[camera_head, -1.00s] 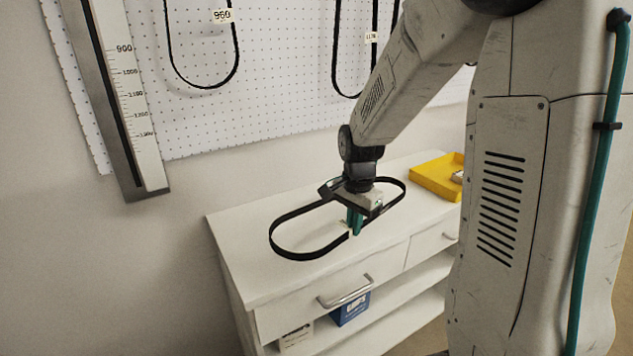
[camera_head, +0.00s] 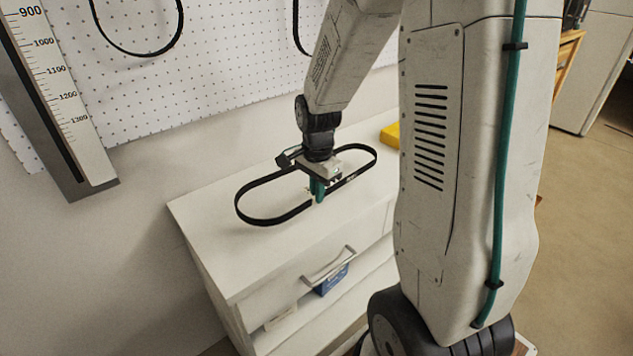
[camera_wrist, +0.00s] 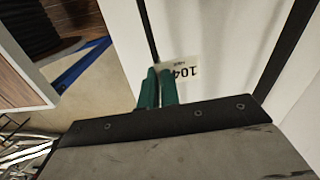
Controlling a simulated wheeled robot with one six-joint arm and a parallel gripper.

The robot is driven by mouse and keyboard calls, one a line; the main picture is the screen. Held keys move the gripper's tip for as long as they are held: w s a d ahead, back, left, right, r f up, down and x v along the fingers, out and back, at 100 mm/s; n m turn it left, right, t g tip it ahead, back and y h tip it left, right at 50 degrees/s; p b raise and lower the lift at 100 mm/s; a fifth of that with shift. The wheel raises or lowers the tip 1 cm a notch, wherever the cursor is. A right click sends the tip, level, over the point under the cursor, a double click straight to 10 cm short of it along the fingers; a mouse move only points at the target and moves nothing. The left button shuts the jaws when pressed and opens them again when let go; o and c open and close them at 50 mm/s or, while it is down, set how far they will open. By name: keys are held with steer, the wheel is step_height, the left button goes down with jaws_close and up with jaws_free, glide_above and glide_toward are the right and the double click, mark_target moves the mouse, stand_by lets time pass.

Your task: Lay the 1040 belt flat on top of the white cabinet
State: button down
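The 1040 belt (camera_head: 270,221) is a thin black band in a long oval loop, held roughly level over the white top of the cabinet (camera_head: 218,238). I cannot tell whether the belt touches the top. My gripper (camera_head: 318,190) points down at the near side of the loop, its green fingers close together. In the wrist view, my gripper (camera_wrist: 158,88) is shut on one strand of the belt (camera_wrist: 147,30), beside a pale tag reading "104" (camera_wrist: 182,71); its last digit is hidden. The far strand shows at the right.
A yellow tray (camera_head: 390,135) stands on the cabinet's far right, partly hidden by my arm. A pegboard (camera_head: 220,70) with hanging belts and a length scale (camera_head: 65,100) are on the wall behind. A drawer handle (camera_head: 328,267) juts from the front. The top's left end is bare.

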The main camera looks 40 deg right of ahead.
mark_target(317, 215)
steer(key=shift+f, duration=2.25)
steer(key=c, duration=1.6)
jaws_free()
steer(key=shift+o, duration=0.2)
step_height(317, 215, up, 8)
steer(key=shift+f, duration=0.1)
